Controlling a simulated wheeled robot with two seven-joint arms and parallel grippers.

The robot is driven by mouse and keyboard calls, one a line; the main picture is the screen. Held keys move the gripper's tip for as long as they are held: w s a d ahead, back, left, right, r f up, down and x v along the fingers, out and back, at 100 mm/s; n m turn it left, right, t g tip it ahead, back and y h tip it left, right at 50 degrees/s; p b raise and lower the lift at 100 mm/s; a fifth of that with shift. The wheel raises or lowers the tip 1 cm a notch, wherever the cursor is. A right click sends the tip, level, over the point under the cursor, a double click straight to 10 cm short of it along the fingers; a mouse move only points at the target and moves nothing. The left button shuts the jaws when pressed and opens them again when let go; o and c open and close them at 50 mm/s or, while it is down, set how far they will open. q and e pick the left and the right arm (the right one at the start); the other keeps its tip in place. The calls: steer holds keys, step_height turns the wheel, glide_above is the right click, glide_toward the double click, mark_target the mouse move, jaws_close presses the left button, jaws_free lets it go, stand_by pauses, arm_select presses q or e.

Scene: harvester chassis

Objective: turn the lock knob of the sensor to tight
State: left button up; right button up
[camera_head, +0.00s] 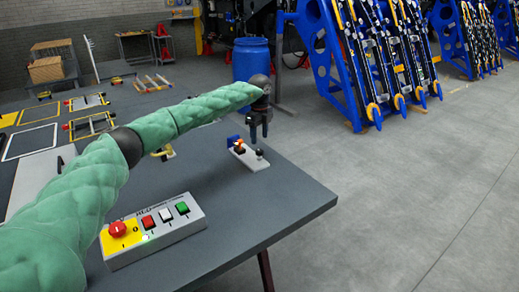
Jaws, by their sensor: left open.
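The sensor (238,146), with small blue and orange parts, sits on a light plate (250,161) near the table's right edge. A small black knob (260,153) stands at the right end of the plate; I take it as the lock knob. Whether it is tight or loose is too small to tell. My left gripper (259,138) points down just above the knob, its fingers open. I cannot tell whether the fingertips touch the knob. My right gripper is not in view.
A grey control box (155,230) with a red stop button and several push buttons lies at the table's front. The dark table (270,205) is clear between box and plate. A blue barrel (251,60) and blue racks stand on the floor behind.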

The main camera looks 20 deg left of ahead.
mark_target(260, 150)
arm_select(q)
step_height(260, 150, down, 4)
steer(key=shift+s+r+p, duration=0.1)
steer(key=shift+r+p, duration=0.05)
steer(key=shift+p, duration=0.35)
steer(key=shift+f, duration=1.15)
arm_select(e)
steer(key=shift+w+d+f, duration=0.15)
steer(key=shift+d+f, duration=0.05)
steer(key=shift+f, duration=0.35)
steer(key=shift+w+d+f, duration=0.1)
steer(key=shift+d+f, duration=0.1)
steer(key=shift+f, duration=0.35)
arm_select(q)
steer(key=c, duration=1)
